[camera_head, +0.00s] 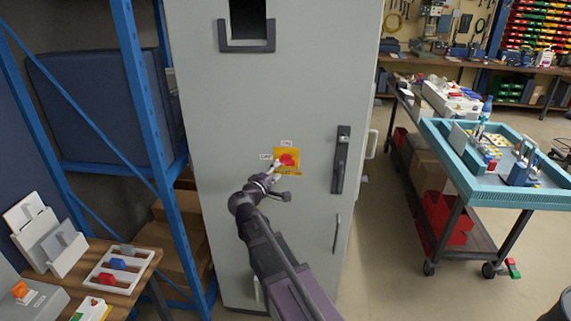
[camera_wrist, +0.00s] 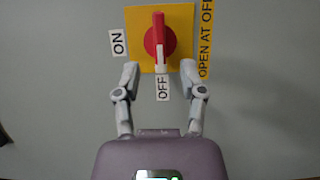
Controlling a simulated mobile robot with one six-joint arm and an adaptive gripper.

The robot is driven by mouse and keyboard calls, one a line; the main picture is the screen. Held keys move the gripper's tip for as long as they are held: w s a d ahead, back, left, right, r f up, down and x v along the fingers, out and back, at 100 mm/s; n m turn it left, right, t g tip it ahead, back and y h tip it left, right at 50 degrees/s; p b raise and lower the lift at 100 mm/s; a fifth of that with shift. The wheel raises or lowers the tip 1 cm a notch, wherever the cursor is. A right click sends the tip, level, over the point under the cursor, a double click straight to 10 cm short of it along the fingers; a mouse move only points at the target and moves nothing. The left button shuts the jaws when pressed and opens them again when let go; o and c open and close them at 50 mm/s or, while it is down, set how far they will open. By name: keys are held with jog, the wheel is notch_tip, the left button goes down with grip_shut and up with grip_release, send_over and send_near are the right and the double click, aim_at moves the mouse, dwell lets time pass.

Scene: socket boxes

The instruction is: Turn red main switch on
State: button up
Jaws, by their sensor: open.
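The red main switch (camera_head: 288,160) sits on a yellow plate (camera_head: 279,154) on the front of a grey cabinet (camera_head: 235,110). In the wrist view the red knob (camera_wrist: 159,38) stands with its white-marked end pointing at the OFF label (camera_wrist: 163,88). The ON label (camera_wrist: 118,43) is to the left of the plate. My gripper (camera_wrist: 159,75) is open in front of the switch, one finger on each side of the knob's lower end. The fingertips look apart from the knob; their distance to the panel is hard to tell.
A black door handle (camera_head: 341,160) is right of the switch. A blue shelf frame (camera_head: 140,90) stands at the left, with a wooden table (camera_head: 140,278) of boxes before it. A teal-topped cart (camera_head: 470,187) stands at the right, with bare floor between.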

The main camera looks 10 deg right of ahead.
aim_at(284, 165)
jog(key=shift+x, duration=3)
grip_shut()
